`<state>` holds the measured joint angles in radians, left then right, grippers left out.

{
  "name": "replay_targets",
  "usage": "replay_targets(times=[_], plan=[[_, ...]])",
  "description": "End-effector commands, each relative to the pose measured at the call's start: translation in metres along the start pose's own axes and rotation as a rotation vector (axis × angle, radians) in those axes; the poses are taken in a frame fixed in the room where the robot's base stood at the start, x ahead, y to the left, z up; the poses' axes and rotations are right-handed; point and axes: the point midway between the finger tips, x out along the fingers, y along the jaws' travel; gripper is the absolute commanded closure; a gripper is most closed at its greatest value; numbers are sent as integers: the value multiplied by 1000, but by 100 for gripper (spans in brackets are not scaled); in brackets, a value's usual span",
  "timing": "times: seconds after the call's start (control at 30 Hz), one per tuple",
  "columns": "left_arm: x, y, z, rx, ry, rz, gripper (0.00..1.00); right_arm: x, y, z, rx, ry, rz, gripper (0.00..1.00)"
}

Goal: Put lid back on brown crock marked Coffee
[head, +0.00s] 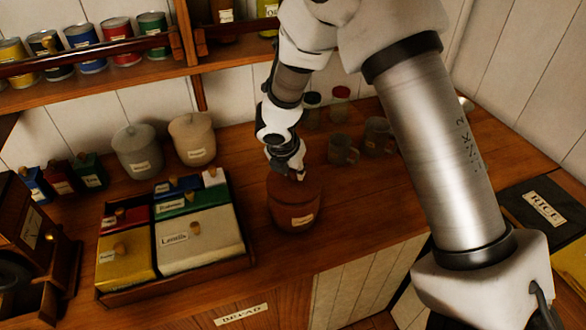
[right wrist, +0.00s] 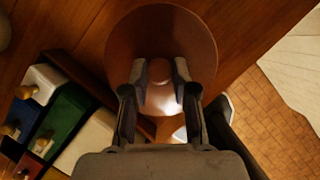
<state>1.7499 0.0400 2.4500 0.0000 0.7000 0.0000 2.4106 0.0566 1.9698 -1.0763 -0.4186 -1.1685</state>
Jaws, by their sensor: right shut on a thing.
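The brown crock (head: 293,212) stands on the wooden counter, right of the box tray, with a small pale label on its front that is too small to read surely. Its round brown lid (head: 279,187) is at the crock's mouth, on it or very close above; I cannot tell if it is fully seated. My right gripper (head: 287,171) points down over the crock and is shut on the lid. In the right wrist view the lid (right wrist: 150,25) lies under the fingers, and the gripper (right wrist: 163,75) closes around its middle. My left gripper is not in view.
A wooden tray (head: 176,280) of labelled lidded boxes stands left of the crock. Two pale crocks (head: 193,140) stand behind it. Mugs (head: 343,150) and small jars stand behind right. Cans (head: 84,37) line the shelf. The counter right of the crock is clear.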

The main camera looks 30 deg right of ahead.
Motion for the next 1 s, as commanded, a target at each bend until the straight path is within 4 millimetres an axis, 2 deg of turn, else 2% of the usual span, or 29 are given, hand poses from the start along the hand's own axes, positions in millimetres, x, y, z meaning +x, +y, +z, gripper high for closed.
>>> replay_targets(times=[0.87,0.9,0.97,1.0], plan=[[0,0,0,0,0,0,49,3,1,-1,0,0,0,100],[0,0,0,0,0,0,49,3,1,-1,0,0,0,66],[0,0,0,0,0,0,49,3,1,-1,0,0,0,45],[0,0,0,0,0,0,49,3,1,-1,0,0,0,44]])
